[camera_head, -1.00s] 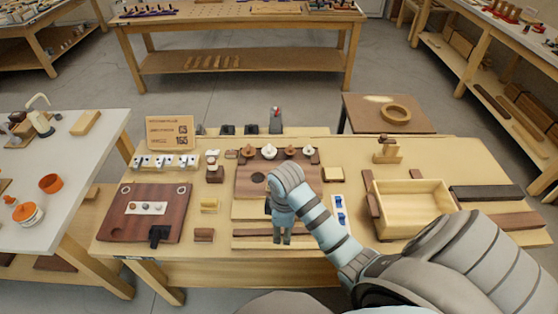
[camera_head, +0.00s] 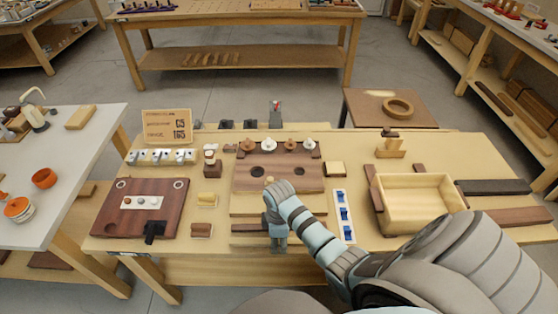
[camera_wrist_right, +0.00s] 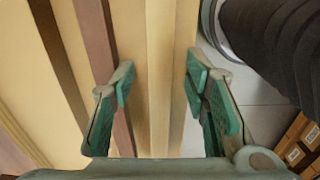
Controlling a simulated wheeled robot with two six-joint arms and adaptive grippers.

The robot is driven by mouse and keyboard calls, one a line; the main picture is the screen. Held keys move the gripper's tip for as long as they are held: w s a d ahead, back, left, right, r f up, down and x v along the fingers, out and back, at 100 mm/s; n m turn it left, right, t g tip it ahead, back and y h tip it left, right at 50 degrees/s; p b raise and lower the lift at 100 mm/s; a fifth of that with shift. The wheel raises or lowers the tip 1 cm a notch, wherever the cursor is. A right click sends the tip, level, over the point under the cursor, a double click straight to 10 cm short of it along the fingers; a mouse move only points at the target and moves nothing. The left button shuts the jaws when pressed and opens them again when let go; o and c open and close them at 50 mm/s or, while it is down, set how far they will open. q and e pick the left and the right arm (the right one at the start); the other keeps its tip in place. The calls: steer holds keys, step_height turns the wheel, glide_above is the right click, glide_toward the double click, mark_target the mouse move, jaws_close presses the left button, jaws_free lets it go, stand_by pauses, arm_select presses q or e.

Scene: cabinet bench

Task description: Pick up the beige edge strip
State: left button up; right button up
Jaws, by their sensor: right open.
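My right gripper (camera_head: 278,243) points down over the front edge of the bench. In the right wrist view the gripper (camera_wrist_right: 158,92) is open, its green finger pads wide apart. A long pale strip (camera_wrist_right: 160,60), which looks like the beige edge strip, runs lengthwise between the pads; no contact shows. A reddish-brown strip (camera_wrist_right: 97,45) lies parallel to it, close to the left finger. In the head view my gripper and arm partly hide the strips at the front edge. My left gripper is not in view.
A brown panel with two holes (camera_head: 310,182) lies behind the gripper. A white strip with blue parts (camera_head: 343,215) is close to the right of my arm. An empty wooden box (camera_head: 418,181) stands farther right. A dark red board (camera_head: 118,215) lies at left.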

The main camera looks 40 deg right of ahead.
steer(key=shift+r, duration=0.1)
jaws_close()
